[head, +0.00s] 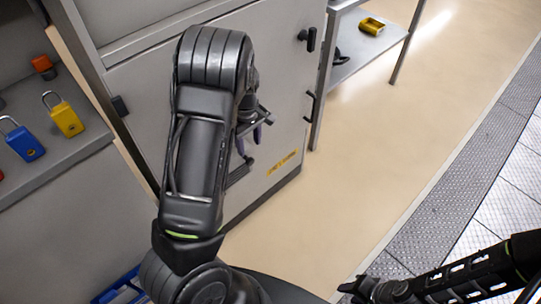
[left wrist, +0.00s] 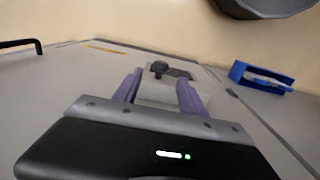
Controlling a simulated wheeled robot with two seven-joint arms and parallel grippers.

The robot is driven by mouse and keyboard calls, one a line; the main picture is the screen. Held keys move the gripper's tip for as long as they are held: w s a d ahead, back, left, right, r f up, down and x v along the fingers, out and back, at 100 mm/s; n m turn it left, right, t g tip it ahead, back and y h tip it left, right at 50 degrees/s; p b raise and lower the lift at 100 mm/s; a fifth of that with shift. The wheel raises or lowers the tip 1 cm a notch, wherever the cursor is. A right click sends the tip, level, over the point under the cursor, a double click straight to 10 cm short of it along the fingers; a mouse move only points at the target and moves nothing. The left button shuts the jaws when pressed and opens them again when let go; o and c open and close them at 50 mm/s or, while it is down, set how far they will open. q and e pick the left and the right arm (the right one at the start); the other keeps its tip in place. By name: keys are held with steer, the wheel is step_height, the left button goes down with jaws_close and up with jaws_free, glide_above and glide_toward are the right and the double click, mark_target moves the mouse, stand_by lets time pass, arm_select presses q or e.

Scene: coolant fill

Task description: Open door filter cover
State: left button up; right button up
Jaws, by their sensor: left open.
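The grey cabinet door (head: 275,60) is closed. Low on it is a dark grilled part (head: 239,174), seemingly the filter cover, partly hidden by my left arm. In the left wrist view a pale block with a black knob (left wrist: 159,68) and a dark strip shows on the door, beyond and between the fingers. My left gripper (head: 249,140) is open and empty in front of the door, its purple fingers (left wrist: 158,90) pointing toward that part; contact cannot be told. My right gripper (head: 352,288) is low at the right over the floor; its jaw opening is unclear.
The door bears a black latch (head: 308,38), a handle (head: 309,106) and a yellow label (head: 282,162). Padlocks (head: 65,118) stand on a left shelf. A side shelf (head: 365,50) stands right; the floor beyond is clear.

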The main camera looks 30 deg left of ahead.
mark_target(250, 159)
arm_select(q)
steer(key=shift+s+f, duration=0.1)
steer(key=shift+f, duration=0.45)
step_height(250, 159, down, 7)
steer(key=shift+r+b, duration=0.1)
steer(key=shift+b, duration=0.35)
jaws_close()
stand_by(1.2)
